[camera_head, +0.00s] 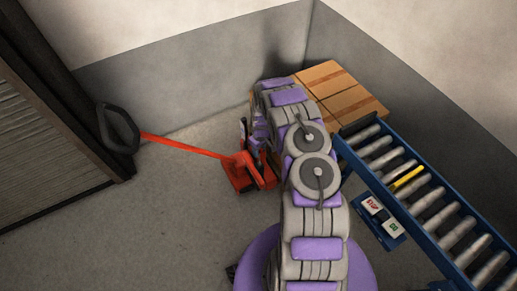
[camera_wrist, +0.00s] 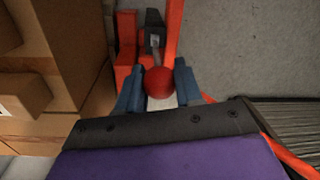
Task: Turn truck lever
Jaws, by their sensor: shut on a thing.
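The orange-red pallet truck (camera_head: 238,172) stands on the floor by the back wall, its long handle bar slanting left to a black loop grip (camera_head: 118,129). In the wrist view the truck's orange frame (camera_wrist: 174,30) runs up the picture. The truck lever has a round red knob (camera_wrist: 158,83) on a grey stem, which rises from a dark bracket. My gripper (camera_wrist: 159,76) has its blue fingers on both sides of the knob and is shut on it. In the head view my arm hides the lever and most of the gripper.
Cardboard boxes (camera_head: 340,90) stand in the back corner, close beside the gripper in the wrist view (camera_wrist: 75,60). A blue roller conveyor (camera_head: 425,200) with a button box (camera_head: 383,218) stands on the right. A slatted shutter (camera_head: 45,150) is on the left. The left floor is clear.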

